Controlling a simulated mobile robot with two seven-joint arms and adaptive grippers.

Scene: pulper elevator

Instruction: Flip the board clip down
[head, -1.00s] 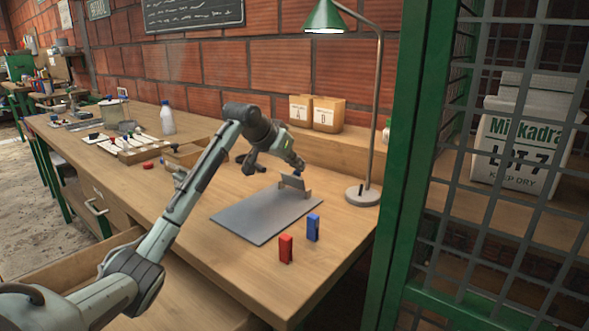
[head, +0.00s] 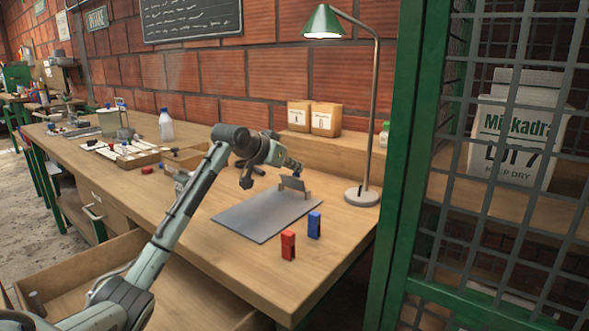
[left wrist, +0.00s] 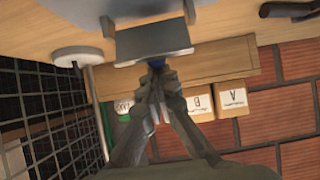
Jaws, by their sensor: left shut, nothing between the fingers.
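The grey board (head: 262,217) lies flat on the workbench. Its clip, a grey plate (head: 291,183), stands raised and tilted at the board's far right end, on small light supports. My left gripper (head: 297,168) is shut and empty, right at the upper, far edge of the clip. In the left wrist view its fingertips (left wrist: 157,68) lie just below the plate; I cannot tell whether they touch. My right gripper is not in view.
A red peg (head: 288,245) and a blue peg (head: 314,225) stand right of the board. A lamp base (head: 362,196) stands close right of the clip. Boxes (head: 325,119) sit on the rear shelf. A green-framed mesh cage (head: 402,150) bounds the right side.

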